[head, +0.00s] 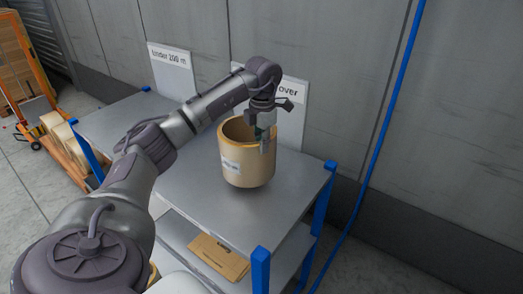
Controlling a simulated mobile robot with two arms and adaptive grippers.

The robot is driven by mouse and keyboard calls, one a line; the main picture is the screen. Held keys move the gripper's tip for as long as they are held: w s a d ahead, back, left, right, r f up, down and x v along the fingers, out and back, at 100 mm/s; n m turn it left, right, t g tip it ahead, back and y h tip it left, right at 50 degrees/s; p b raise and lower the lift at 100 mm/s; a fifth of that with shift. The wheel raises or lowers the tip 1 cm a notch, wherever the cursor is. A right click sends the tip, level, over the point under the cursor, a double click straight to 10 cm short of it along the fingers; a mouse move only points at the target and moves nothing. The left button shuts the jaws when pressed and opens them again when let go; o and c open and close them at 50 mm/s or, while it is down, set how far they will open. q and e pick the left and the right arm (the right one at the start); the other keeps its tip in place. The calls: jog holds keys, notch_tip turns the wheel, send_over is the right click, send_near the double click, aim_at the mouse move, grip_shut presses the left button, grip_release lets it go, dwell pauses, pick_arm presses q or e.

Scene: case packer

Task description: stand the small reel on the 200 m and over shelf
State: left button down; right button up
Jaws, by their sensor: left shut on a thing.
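A tan hollow reel (236,174) with a small white label is upright over the right part of the grey shelf top (300,190). I cannot tell whether its base touches the shelf. My left gripper (266,138) reaches down from above and is shut on the reel's right rim wall. A white sign ending in "over" (292,117) stands behind the reel, partly hidden by my left arm. Another white sign reading "under 200 m" (170,65) stands further left at the back. My right gripper is not in view.
Blue posts (323,195) rise at the shelf corners. A flat brown carton (218,257) lies on the lower level. An orange trolley (40,75) with tan rolls (62,135) stands at the left. A blue hose (385,120) hangs by the grey wall.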

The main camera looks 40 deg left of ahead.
aim_at(242, 165)
pick_arm(q)
notch_tip(242, 165, down, 4)
jog(key=shift+r+p, duration=0.2)
jog(key=shift+p, duration=0.75)
jog(key=c, duration=1.6)
grip_release()
jog(key=shift+f, duration=0.15)
jog(key=o, duration=0.5)
jog(key=shift+s+d, duration=0.1)
jog(key=shift+r, duration=0.2)
